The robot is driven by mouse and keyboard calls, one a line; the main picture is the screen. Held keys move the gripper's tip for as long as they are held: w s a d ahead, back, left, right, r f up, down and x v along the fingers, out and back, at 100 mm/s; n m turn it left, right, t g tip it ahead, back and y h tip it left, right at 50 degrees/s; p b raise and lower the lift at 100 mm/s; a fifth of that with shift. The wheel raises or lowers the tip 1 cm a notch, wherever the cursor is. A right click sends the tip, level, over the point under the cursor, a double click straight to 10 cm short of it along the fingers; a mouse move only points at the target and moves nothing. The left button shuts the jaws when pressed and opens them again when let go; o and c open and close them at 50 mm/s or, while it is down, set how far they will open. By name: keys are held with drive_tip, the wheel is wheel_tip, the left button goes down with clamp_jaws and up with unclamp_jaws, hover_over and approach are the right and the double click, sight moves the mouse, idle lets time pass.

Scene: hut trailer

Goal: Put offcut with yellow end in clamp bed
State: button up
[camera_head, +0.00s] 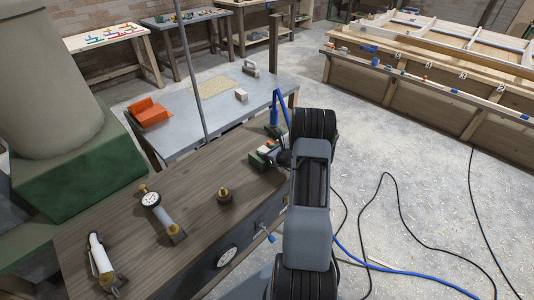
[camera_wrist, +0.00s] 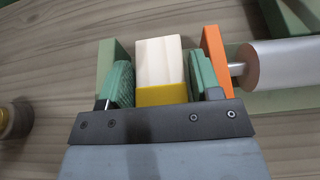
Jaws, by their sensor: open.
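In the wrist view, the pale wood offcut (camera_wrist: 158,62) with a yellow end lies between the clamp bed's green wall (camera_wrist: 108,58) and its orange plate (camera_wrist: 215,58). Its yellow end faces my wrist. My gripper (camera_wrist: 160,80) is open, with one green finger pad on each side of the offcut. A gap shows at the right pad; whether the left pad touches is hard to tell. The offcut's underside is hidden. In the head view, the green clamp (camera_head: 262,158) stands at the bench's far right end, partly hidden by my arm.
A pale cylinder (camera_wrist: 282,66) on a rod adjoins the orange plate. The wooden bench (camera_head: 190,258) also bears a brass fitting (camera_head: 224,196), a gauge (camera_head: 150,199) and a white cylinder tool (camera_head: 99,255). A grey table (camera_head: 205,118) with an orange item (camera_head: 150,113) stands behind.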

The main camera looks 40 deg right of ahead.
drive_tip(key=shift+r, duration=0.2)
drive_tip(key=b+v, duration=0.1)
drive_tip(key=v, duration=1)
drive_tip(key=s+a+r+n+g+y, duration=0.15)
drive_tip(key=a+r+n+g, duration=0.3)
drive_tip(key=a+n, duration=0.45)
drive_tip(key=s+a+r+n+g+y, duration=0.1)
drive_tip(key=a+r+n+g+y, duration=0.2)
drive_tip(key=a+r+n, duration=0.65)
drive_tip(key=s+a+r+n+g+h, duration=0.2)
drive_tip(key=s+a+n+h, duration=0.5)
drive_tip(key=n, duration=0.8)
drive_tip(key=shift+s+a+r+n, duration=0.35)
drive_tip(key=shift+s+a+r, duration=0.3)
drive_tip(key=shift+s+a, duration=1.55)
drive_tip(key=shift+s+d, duration=0.6)
